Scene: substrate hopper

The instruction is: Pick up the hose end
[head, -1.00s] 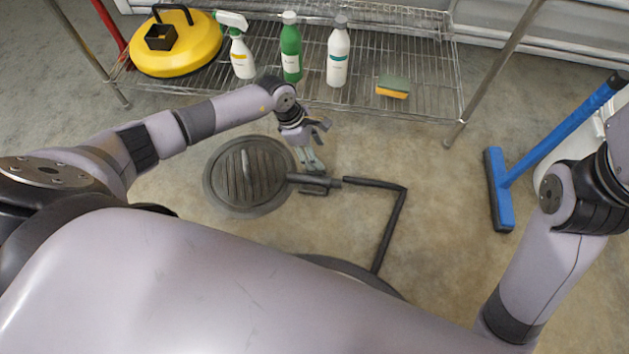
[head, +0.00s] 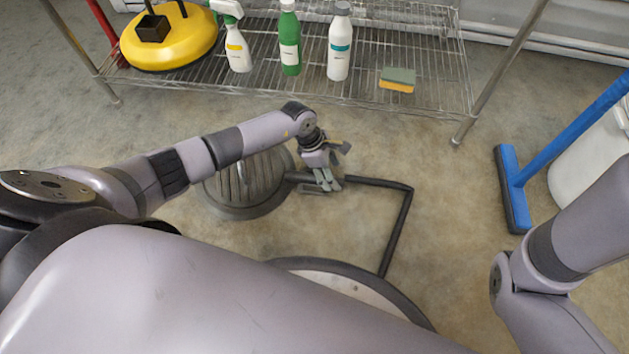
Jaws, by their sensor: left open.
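A dark hose (head: 396,226) lies on the floor with a bend at its right corner. My left gripper (head: 328,185) is open, pointing down at the hose end. Its fingers cover much of the end piece, so I cannot tell whether they touch it. My right gripper is out of the picture; only my right arm shows at the right.
A wire shelf (head: 440,85) at the back holds a yellow round machine (head: 170,45), a spray bottle (head: 237,50), a green bottle (head: 289,40), a white bottle (head: 339,48) and a sponge (head: 398,79). A blue squeegee (head: 513,190) and a white bin (head: 592,160) stand at the right.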

